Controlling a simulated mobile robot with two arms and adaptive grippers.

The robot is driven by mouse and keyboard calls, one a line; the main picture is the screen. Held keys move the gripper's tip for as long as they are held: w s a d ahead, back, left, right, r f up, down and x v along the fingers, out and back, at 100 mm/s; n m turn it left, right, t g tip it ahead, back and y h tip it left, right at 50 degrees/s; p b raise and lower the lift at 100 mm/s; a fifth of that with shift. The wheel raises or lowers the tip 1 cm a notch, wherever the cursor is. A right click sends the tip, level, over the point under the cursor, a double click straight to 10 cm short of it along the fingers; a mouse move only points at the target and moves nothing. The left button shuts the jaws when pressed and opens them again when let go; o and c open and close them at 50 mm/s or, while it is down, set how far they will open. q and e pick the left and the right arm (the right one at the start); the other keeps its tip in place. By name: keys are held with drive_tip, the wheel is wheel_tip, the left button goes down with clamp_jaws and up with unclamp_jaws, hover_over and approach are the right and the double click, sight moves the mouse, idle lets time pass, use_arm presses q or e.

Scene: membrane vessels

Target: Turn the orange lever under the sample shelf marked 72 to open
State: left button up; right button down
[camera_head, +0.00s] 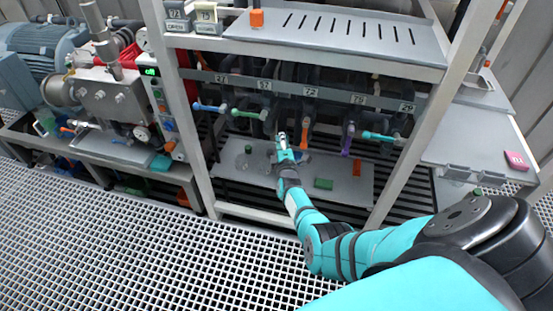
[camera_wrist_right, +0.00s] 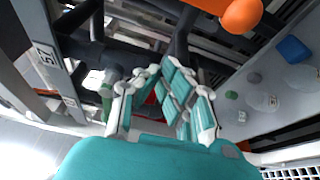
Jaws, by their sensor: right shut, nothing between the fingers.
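The label 72 (camera_head: 311,92) is on the rail under the shelf, in the middle of a row of labels. An orange rounded end (camera_wrist_right: 241,15), which looks like part of this lever, is at the top right of the wrist view. My right gripper (camera_head: 281,138) is shut and empty, just left of the lever area below label 72. In the wrist view its fingertips (camera_wrist_right: 163,90) are together, apart from the orange end. My left gripper is out of view.
Neighbouring levers are blue (camera_head: 207,107), green (camera_head: 246,114), purple (camera_head: 348,139) and teal (camera_head: 380,136). Dark pipes stand behind them. The metal tray (camera_head: 232,165) below holds small coloured blocks. Frame posts (camera_head: 188,125) flank the row. The grating floor in front is clear.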

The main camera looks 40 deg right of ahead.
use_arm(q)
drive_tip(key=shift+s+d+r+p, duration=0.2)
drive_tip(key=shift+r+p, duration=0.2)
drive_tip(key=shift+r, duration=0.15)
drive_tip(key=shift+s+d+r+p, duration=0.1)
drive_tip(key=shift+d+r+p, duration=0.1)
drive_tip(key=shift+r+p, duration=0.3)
use_arm(e)
drive_tip(key=v, duration=1)
drive_tip(key=shift+s+d, duration=0.2)
drive_tip(key=shift+d, duration=0.1)
drive_tip(key=s+a+f+m+g+y, duration=0.25)
drive_tip(key=s+a+f, duration=0.3)
drive_tip(key=f, duration=0.35)
drive_tip(key=s+a+f+m+g+y, duration=0.1)
drive_tip(key=s+a+f+g+y, duration=0.2)
drive_tip(key=s+f, duration=0.5)
drive_tip(key=s+a+f+m+g+y, duration=0.1)
drive_tip(key=s+a+f+g+y, duration=0.15)
drive_tip(key=s+a+f, duration=0.5)
drive_tip(key=s+f+m+g, duration=0.2)
drive_tip(key=s+f, duration=0.3)
drive_tip(key=s, duration=0.9)
drive_tip(key=s+a+f+m+g+y, duration=0.1)
drive_tip(key=s+f+m+g, duration=0.2)
drive_tip(key=s, duration=1.1)
wheel_tip(320, 180, down, 3)
drive_tip(key=shift+f+g, duration=0.25)
drive_tip(key=shift+g, duration=0.55)
